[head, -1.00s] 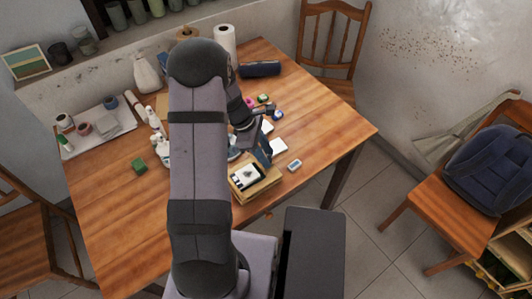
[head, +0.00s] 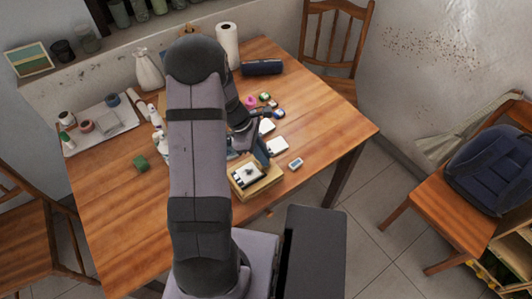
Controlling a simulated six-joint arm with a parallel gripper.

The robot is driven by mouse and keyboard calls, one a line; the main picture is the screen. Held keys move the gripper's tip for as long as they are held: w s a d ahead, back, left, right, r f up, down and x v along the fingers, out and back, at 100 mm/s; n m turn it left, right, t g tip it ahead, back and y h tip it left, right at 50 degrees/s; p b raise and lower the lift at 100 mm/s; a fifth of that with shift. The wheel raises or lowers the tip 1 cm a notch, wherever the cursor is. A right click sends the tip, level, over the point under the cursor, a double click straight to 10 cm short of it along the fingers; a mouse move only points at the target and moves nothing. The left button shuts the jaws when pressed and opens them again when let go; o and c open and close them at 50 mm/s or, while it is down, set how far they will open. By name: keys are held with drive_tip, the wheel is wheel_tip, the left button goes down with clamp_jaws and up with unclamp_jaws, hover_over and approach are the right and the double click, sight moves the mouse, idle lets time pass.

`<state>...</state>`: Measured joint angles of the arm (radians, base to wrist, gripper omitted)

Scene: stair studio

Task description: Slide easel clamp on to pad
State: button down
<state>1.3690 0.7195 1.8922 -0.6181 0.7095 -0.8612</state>
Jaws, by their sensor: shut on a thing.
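My gripper (head: 246,136) is low over the table, right of my upright arm link, and looks shut. Its fingertips and the held piece, taken as the easel clamp, are too small and covered to make out. Just below it a dark blue panel (head: 262,152) stands tilted at the back of a light wooden box (head: 263,187). A white piece (head: 243,180) with a dark mark lies on the box. I cannot tell for certain which part is the pad. My arm hides the table to the left of the box.
The wooden table (head: 325,130) has free room at right and front left. Near the box lie white blocks (head: 277,146) and a small grey device (head: 295,164).

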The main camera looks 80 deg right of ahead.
sight(254, 161)
drive_tip(key=c, duration=1.7)
unclamp_jaws()
drive_tip(key=shift+w+a, duration=0.15)
drive_tip(key=shift+w+r, duration=0.1)
drive_tip(key=shift+r, duration=0.2)
drive_tip(key=shift+b+v, duration=0.65)
drive_tip(key=shift+v, duration=2.65)
